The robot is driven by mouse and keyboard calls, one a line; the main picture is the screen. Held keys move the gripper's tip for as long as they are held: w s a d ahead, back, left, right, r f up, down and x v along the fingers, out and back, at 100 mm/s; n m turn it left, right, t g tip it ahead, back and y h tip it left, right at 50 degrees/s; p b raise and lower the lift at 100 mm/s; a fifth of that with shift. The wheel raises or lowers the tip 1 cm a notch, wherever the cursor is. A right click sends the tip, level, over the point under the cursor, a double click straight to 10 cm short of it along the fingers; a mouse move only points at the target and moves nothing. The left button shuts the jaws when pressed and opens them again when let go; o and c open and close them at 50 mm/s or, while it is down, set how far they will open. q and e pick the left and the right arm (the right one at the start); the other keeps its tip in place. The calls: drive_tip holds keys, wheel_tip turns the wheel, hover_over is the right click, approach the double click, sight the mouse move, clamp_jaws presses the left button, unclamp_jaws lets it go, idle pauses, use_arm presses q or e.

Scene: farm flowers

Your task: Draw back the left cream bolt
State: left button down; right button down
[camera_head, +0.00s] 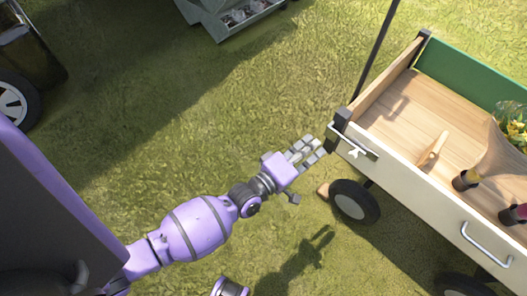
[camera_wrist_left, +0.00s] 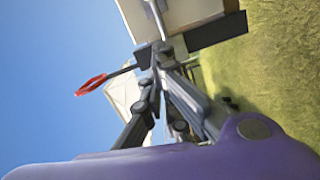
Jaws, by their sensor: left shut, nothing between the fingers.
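The left cream bolt (camera_head: 356,153) is a pale bar with a small knob near the left end of the wagon's cream side panel (camera_head: 420,192). My left gripper (camera_head: 319,148) is just left of the wagon's dark corner bracket, close to the bolt's left end. Its fingers are shut with nothing between them. In the left wrist view, the shut fingertips (camera_wrist_left: 155,68) are close to the cream panel (camera_wrist_left: 190,14) and a pale bar on it. I cannot tell whether they touch. My right gripper is not in view.
The wagon's wooden bed (camera_head: 405,115) holds a wooden piece and a wrapped bouquet (camera_head: 510,125). A black wheel (camera_head: 354,202) stands below the panel, with a small wooden block (camera_head: 323,191) beside it. A metal handle (camera_head: 487,244) is farther right.

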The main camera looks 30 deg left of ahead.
use_arm(q)
drive_tip(key=x, duration=0.4)
drive_tip(key=d, duration=0.4)
drive_tip(key=shift+s+f, duration=0.15)
drive_tip(key=shift+f, duration=0.15)
drive_tip(key=d, duration=0.2)
drive_tip(key=s+d, duration=0.1)
drive_tip(key=d, duration=0.1)
drive_tip(key=shift+s, duration=0.15)
drive_tip(key=shift+a, duration=0.1)
